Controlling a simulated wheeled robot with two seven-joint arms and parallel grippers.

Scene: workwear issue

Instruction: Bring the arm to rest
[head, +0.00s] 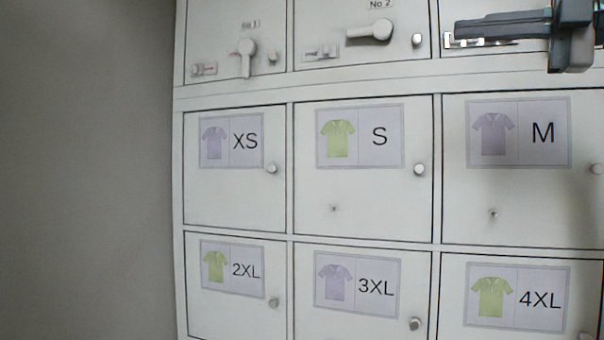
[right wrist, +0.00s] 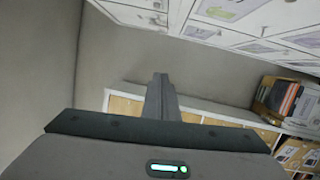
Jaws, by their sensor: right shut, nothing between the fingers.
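My right gripper (head: 462,30) is at the top right of the head view, in front of the upper row of the locker cabinet (head: 365,85). Its dark fingers point left and are closed together with nothing between them. In the right wrist view the shut fingers (right wrist: 160,82) stand out in front of a grey wall and a low shelf unit. The gripper covers part of the upper right locker door. I cannot tell whether it touches the door. My left gripper is not in view.
The lockers carry shirt labels: XS (head: 244,142), S (head: 379,137), M (head: 542,133) and larger sizes below. Upper doors have white handles (head: 370,31) and round knobs that stick out. A low shelf unit (right wrist: 215,114) holds a box of folders (right wrist: 285,100). A plain wall (head: 85,170) is at left.

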